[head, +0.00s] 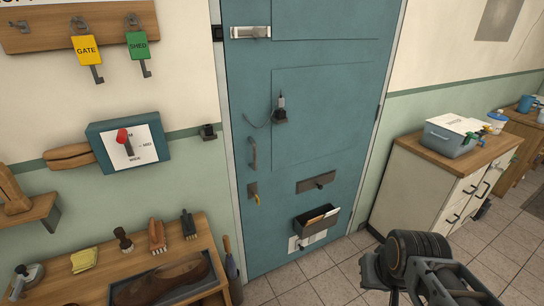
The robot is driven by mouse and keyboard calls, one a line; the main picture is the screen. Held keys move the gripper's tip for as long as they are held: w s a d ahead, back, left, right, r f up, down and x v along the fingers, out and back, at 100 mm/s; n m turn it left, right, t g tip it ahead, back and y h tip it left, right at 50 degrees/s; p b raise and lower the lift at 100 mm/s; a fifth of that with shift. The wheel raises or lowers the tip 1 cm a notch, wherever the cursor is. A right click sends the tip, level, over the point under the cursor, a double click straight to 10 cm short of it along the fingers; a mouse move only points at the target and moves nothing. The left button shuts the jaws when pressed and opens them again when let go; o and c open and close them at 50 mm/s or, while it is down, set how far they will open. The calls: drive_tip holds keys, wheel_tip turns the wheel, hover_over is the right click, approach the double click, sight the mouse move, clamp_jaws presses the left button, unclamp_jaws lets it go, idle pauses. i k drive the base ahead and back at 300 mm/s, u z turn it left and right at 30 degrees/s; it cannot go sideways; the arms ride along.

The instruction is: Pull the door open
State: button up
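The teal door (330,140) stands in the middle of the head view and looks closed in its frame. A vertical pull handle (253,153) is near its left edge. Below the handle is a lock plate (252,188) with a yellow-tagged key (257,199) hanging at it. A pale metal bolt or latch (250,32) is at the upper left of the door. My gripper (376,270) is low at the right, in front of and apart from the door, well away from the handle. Its fingertips do not show clearly.
A bench (115,254) with brushes and a shoe stands left of the door, with an umbrella (229,262) beside the door's lower left. A cabinet (421,187) stands at the right. A letter holder (316,220) juts from the door. Tiled floor (345,262) lies open in front.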

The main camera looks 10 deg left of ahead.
sight(328, 60)
drive_tip(key=z, duration=0.7)
drive_tip(key=i, duration=0.85)
drive_tip(key=u, duration=2.7)
drive_tip(key=i, duration=0.5)
drive_tip(key=u, duration=0.05)
